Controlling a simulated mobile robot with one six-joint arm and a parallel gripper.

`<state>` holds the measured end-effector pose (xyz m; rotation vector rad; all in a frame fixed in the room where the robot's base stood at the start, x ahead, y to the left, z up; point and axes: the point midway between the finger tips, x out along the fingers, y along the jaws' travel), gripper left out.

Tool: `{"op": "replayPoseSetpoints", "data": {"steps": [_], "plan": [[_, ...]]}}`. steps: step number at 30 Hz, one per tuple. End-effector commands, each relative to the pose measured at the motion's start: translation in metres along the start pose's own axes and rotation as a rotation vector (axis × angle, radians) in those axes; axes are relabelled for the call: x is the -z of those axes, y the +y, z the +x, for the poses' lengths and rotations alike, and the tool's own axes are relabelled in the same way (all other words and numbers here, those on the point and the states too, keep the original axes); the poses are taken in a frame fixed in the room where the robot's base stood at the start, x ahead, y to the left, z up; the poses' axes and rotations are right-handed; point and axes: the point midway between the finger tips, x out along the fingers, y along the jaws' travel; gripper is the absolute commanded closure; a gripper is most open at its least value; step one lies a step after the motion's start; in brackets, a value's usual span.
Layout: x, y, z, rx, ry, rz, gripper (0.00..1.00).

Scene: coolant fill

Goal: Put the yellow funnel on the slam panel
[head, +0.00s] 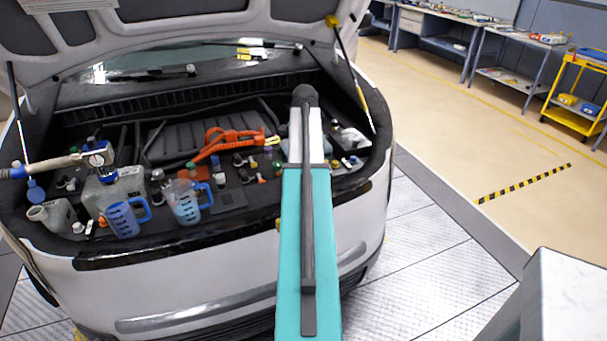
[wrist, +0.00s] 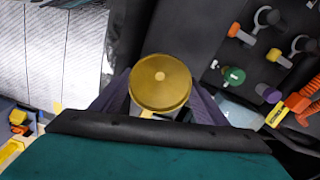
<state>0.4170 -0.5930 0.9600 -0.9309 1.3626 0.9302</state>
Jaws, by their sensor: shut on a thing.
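My gripper (wrist: 160,98) is shut on a round yellow-gold thing (wrist: 160,82), which looks like the yellow funnel seen end-on. One dark finger shows on each side of it. In the head view my arm hides the gripper and most of what lies behind it. A small yellow spot shows at the arm's left edge there; I cannot tell what it is. The slam panel looks to be the dark strip (head: 232,232) along the front of the engine bay. A dark surface lies below the funnel in the wrist view; I cannot tell whether they touch.
Two blue-handled jugs (head: 186,202) (head: 124,217) and a grey canister (head: 52,215) stand at the bay's left front. An orange cable (head: 228,140) lies in the bay. Coloured caps, one green (wrist: 234,75), sit right of the funnel. The raised hood (head: 190,25) hangs above.

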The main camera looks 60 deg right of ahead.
Motion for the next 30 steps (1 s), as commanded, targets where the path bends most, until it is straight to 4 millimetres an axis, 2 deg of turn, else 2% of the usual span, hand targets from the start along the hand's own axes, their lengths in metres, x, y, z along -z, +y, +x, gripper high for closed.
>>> {"op": "replayPoseSetpoints", "data": {"steps": [7, 18, 30], "plan": [[0.005, -0.013, 0.002, -0.001, -0.001, 0.000, 0.47], [0.004, -0.011, 0.034, -0.001, -0.001, 0.001, 0.47], [0.005, -0.011, 0.037, 0.000, 0.000, 0.002, 0.47]]}}
